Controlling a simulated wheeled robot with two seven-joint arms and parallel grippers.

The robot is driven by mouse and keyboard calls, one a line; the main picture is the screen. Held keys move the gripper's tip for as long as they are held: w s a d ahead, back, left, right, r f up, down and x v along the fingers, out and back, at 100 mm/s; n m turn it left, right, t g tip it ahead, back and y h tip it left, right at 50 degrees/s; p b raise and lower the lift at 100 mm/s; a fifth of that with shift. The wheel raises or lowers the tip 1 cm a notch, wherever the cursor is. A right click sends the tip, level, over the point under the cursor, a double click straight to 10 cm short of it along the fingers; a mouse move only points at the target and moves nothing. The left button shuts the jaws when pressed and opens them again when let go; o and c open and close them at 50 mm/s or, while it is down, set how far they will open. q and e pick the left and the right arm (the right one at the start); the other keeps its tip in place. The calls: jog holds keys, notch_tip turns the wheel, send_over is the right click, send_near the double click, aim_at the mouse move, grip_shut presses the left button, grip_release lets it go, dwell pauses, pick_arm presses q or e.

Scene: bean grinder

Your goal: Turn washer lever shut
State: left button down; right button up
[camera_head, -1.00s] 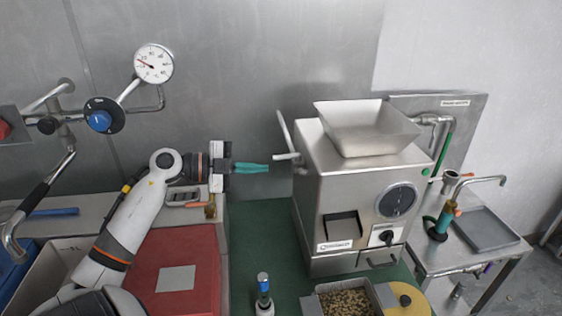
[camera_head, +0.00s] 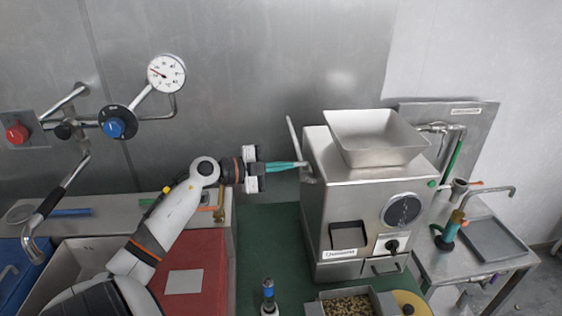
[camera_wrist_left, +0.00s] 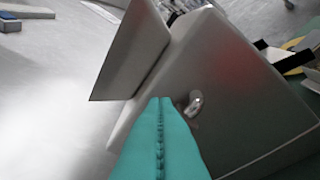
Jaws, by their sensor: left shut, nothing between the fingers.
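My left gripper (camera_head: 304,165) is shut and empty, with teal fingers pointing right. In the head view its tips are at the grinder's (camera_head: 345,215) left side, beside a thin upright metal lever (camera_head: 295,137). I cannot tell whether they touch. In the left wrist view the shut fingers (camera_wrist_left: 160,100) point at the grinder's side face (camera_wrist_left: 235,95), with a small metal peg (camera_wrist_left: 195,103) just right of the tips. A tap with a small orange-red lever (camera_head: 475,186) stands by a grey basin (camera_head: 490,240) at the right. I cannot tell for certain which lever is the washer's.
A metal hopper (camera_head: 375,135) tops the grinder. A red surface (camera_head: 205,260) lies under my left arm. A gauge (camera_head: 167,73) and blue knob (camera_head: 114,128) are at the wall. Green counter beside the grinder is partly clear.

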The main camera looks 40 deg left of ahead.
pick_arm(q)
jog(key=shift+w+a+f, duration=0.5)
jog(key=shift+a+f, duration=0.15)
jog(key=shift+a, duration=0.1)
jog(key=shift+w+a+f+m+g+h+b, duration=0.2)
jog(key=shift+a+m+g+h+b, duration=0.15)
jog(key=shift+m+h+b, duration=0.2)
jog(key=shift+a+r, duration=0.1)
